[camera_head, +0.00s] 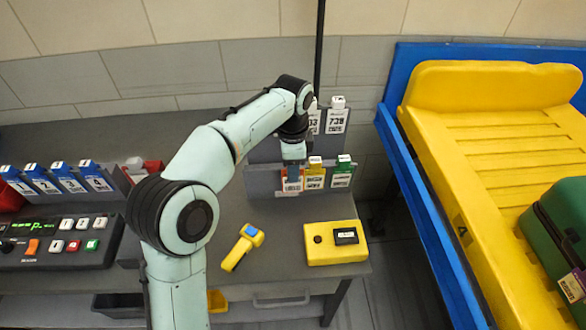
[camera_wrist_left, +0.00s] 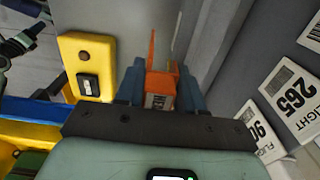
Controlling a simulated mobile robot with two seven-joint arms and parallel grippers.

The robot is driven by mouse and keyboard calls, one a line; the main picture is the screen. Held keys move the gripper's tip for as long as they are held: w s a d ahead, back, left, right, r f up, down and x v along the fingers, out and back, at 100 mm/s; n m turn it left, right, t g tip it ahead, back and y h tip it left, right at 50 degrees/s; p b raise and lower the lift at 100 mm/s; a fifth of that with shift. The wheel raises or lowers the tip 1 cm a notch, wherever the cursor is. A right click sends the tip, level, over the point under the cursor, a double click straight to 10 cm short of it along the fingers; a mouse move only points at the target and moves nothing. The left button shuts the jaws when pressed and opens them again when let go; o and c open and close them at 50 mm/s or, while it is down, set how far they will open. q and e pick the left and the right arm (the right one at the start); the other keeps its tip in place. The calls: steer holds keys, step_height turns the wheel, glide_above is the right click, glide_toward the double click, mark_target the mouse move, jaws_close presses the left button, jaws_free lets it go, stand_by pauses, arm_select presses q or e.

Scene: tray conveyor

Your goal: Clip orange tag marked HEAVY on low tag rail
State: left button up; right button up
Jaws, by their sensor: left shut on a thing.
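My left gripper (camera_head: 293,172) is shut on an orange tag (camera_head: 292,184) with a white printed label. The tag is at the left part of the low tag rail (camera_head: 262,180), left of a yellow tag (camera_head: 315,173) and a green tag (camera_head: 342,172). In the left wrist view the orange tag (camera_wrist_left: 160,84) stands between the two blue fingers of the left gripper (camera_wrist_left: 161,90). Its print is too small to read. I cannot tell whether it touches the rail. My right gripper is not in view.
White flight tags (camera_head: 336,118) hang on the upper rail, close to the gripper in the wrist view (camera_wrist_left: 290,95). A yellow button box (camera_head: 336,243) and a yellow handheld scanner (camera_head: 242,247) lie on the bench. The blue-edged conveyor with a yellow tray (camera_head: 470,150) is at right.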

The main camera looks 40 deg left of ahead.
arm_select(q)
steer(key=shift+w+a+r+p, duration=0.1)
steer(key=shift+w+a+p, duration=0.9)
steer(key=shift+w, duration=0.2)
steer(key=shift+f+b, duration=0.95)
steer(key=shift+f, duration=1.15)
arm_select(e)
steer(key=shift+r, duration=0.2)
arm_select(q)
steer(key=o, duration=1.1)
steer(key=shift+o, duration=0.2)
steer(key=shift+r, duration=0.1)
step_height(320, 180, up, 13)
steer(key=p, duration=0.4)
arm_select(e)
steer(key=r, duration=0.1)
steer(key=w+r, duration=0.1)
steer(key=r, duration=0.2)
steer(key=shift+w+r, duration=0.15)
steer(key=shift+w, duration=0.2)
